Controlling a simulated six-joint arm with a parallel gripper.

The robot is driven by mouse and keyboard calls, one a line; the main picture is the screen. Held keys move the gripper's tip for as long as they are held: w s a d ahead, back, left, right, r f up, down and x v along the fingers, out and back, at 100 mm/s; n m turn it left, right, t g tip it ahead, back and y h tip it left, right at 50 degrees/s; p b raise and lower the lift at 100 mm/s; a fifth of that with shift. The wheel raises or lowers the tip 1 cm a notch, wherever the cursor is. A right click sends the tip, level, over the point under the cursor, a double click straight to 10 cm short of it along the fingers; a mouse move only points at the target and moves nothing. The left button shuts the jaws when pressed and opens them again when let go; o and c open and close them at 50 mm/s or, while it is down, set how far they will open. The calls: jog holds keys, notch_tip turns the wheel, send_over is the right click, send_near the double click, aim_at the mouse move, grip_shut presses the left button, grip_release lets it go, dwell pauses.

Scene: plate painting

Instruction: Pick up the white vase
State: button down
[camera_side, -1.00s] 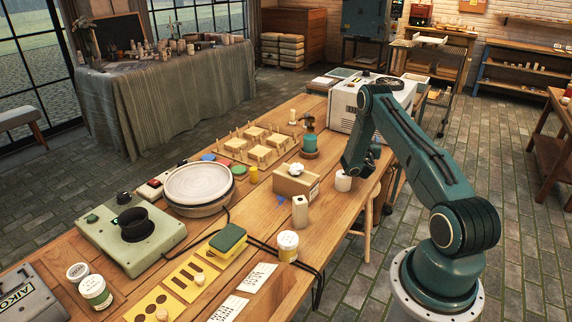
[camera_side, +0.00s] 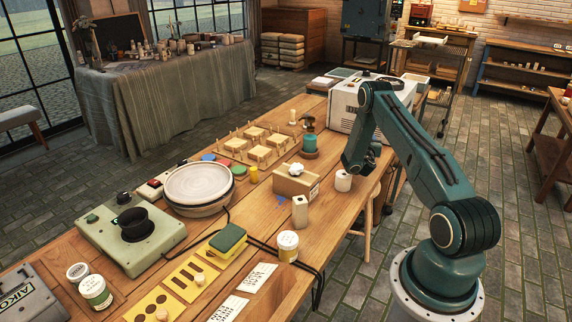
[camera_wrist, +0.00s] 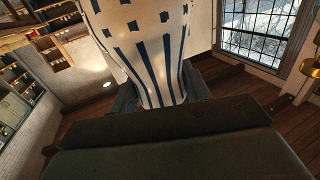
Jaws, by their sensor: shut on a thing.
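A white vase (camera_wrist: 150,50) with dark blue stripes and short blue dashes fills the upper middle of the wrist view. It stands between the two dark fingers of my gripper (camera_wrist: 160,92), which is shut on it. Its upper end runs out of the frame and its lower part is hidden behind the gripper body. In the side view a small white vessel (camera_side: 343,182) sits at my gripper (camera_side: 356,168), near the right edge of the table. It looks upright and its pattern is too small to tell. I cannot tell whether its base touches the table.
A cardboard box (camera_side: 297,183) with a white lump on it stands just left of the vase. A pale block-like vessel (camera_side: 300,212) and a lidded jar (camera_side: 287,246) stand nearer the front. A teal bottle (camera_side: 309,140) and a white machine (camera_side: 345,105) stand behind.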

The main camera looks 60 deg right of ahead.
notch_tip(320, 180, up, 19)
jog(key=shift+r, duration=0.15)
dwell(0.6)
dwell(0.5)
